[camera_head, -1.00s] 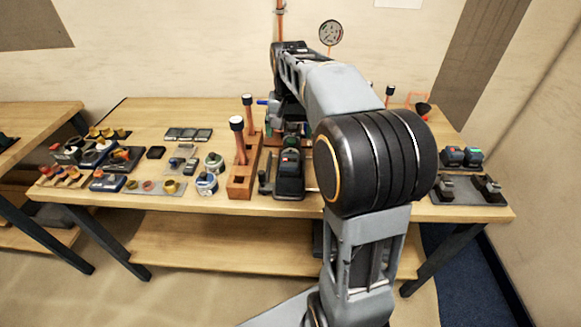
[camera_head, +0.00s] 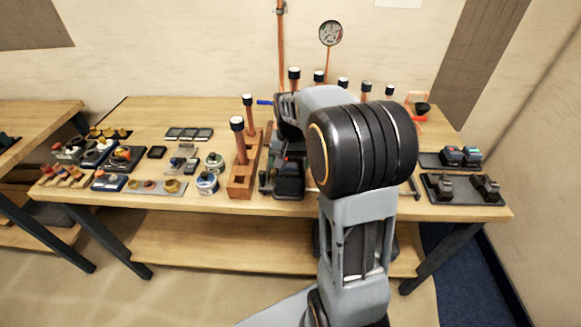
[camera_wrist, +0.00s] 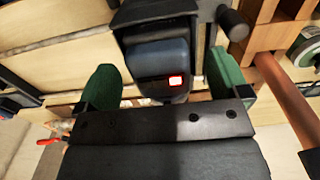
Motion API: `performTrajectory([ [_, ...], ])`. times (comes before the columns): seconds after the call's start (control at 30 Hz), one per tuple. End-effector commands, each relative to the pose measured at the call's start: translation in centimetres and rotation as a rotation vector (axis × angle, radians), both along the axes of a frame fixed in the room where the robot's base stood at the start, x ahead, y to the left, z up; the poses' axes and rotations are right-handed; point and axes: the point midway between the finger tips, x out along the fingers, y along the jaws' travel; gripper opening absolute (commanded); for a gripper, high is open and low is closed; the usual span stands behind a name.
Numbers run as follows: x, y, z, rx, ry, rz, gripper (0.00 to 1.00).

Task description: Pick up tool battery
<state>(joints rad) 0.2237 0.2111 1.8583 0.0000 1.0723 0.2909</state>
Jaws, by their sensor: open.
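A dark tool battery with a small lit red spot (camera_wrist: 150,60) is in the wrist view, at a black holder (camera_wrist: 155,12). My gripper (camera_wrist: 163,85) is open, with one green finger on each side of the battery. I cannot tell whether the fingers touch it. In the head view, a black unit (camera_head: 289,186) stands near the table's front edge under my arm's far end. The fingers and the battery are largely hidden there by my arm.
A wooden block with copper pipes (camera_head: 241,182) stands just left of the unit. Several small parts and a jar (camera_head: 207,184) lie farther left. Black trays (camera_head: 463,198) with dark and blue-topped units are at the right. Upright copper pipes (camera_head: 295,95) stand behind.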

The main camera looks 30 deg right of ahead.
Motion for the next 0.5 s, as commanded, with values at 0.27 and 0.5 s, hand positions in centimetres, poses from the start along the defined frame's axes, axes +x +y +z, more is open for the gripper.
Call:
performTrajectory([
  [0.27, 0.01, 0.02, -0.19, 0.000, 0.000, 0.000, 0.92],
  [0.5, 0.01, 0.02, -0.16, 0.000, 0.000, 0.000, 0.69],
])
